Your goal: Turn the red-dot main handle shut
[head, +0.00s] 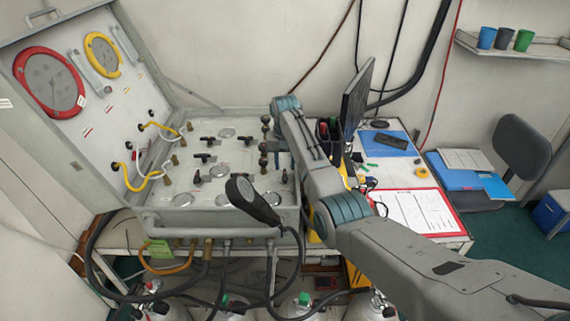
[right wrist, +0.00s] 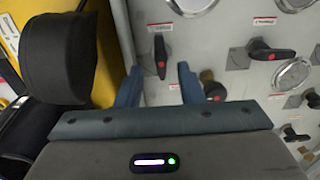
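The grey valve panel (head: 232,160) lies in an open case in the head view and carries several black handles. In the right wrist view, a black handle with a red dot (right wrist: 160,55) stands ahead of my right gripper (right wrist: 158,88), roughly in line with the gap between its blue fingers. The fingers are apart, and I see nothing held. Which one is the main handle I cannot tell. In the head view my right gripper (head: 273,146) is over the panel's right side, partly hidden by my arm.
A dark oval device (head: 250,202) on a black hose stands at the panel's front edge. A monitor (head: 357,97) and clipboard (head: 405,210) are to the right. Cylinders stand below.

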